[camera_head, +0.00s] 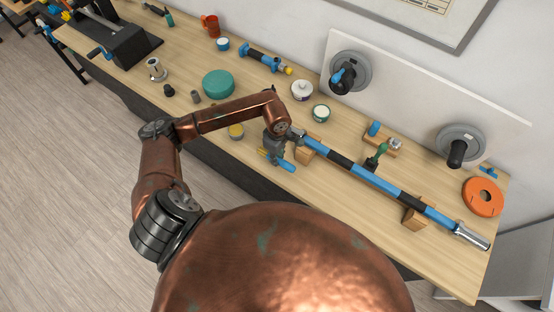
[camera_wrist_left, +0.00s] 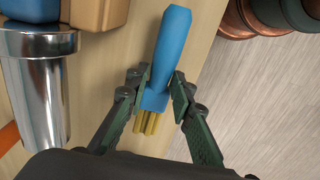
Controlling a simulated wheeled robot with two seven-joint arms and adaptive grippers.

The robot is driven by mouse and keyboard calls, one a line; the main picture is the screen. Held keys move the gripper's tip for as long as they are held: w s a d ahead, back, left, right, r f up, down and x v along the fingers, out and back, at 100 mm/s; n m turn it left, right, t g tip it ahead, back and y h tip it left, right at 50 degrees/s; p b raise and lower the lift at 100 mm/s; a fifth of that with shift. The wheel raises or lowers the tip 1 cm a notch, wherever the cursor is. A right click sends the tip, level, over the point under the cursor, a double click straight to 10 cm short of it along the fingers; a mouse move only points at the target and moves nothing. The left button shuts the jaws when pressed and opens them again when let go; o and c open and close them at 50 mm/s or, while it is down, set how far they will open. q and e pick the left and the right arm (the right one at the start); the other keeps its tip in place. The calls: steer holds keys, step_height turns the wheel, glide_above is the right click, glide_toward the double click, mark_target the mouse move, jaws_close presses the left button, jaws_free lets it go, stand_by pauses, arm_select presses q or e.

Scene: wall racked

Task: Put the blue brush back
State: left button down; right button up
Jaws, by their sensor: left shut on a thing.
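The blue brush (camera_head: 286,164) has a blue handle and yellow bristles. My left gripper (camera_head: 275,152) is shut on it near the table's front edge. In the left wrist view, the brush (camera_wrist_left: 172,42) sits between the green-padded fingers of my left gripper (camera_wrist_left: 157,92), gripped near where the handle meets the yellow bristles. The bristles point back toward the wrist. I cannot tell whether the brush touches the table. A small wooden holder (camera_head: 390,152) at the back carries a blue cylinder, a metal piece and a green-handled tool. My right gripper is not in view.
A long blue-and-black bar (camera_head: 381,184) with a chrome end rests on wooden blocks (camera_head: 417,216), right of my gripper. A white panel (camera_head: 405,95) with two round mounts stands behind.

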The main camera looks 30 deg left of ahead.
arm_select(q)
step_height(320, 180, down, 2)
steer(key=shift+s+f+p, duration=0.1)
steer(key=shift+s+p, duration=0.05)
steer(key=shift+p, duration=0.3)
steer(key=shift+f, duration=0.15)
steer(key=c, duration=1.7)
jaws_free()
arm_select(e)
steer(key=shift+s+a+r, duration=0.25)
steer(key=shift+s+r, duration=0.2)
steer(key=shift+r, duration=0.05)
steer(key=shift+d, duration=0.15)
arm_select(q)
steer(key=shift+r, duration=0.4)
step_height(320, 180, up, 10)
steer(key=b, duration=0.2)
steer(key=shift+a+r+b, duration=0.1)
steer(key=shift+b, duration=0.25)
steer(key=shift+r, duration=0.55)
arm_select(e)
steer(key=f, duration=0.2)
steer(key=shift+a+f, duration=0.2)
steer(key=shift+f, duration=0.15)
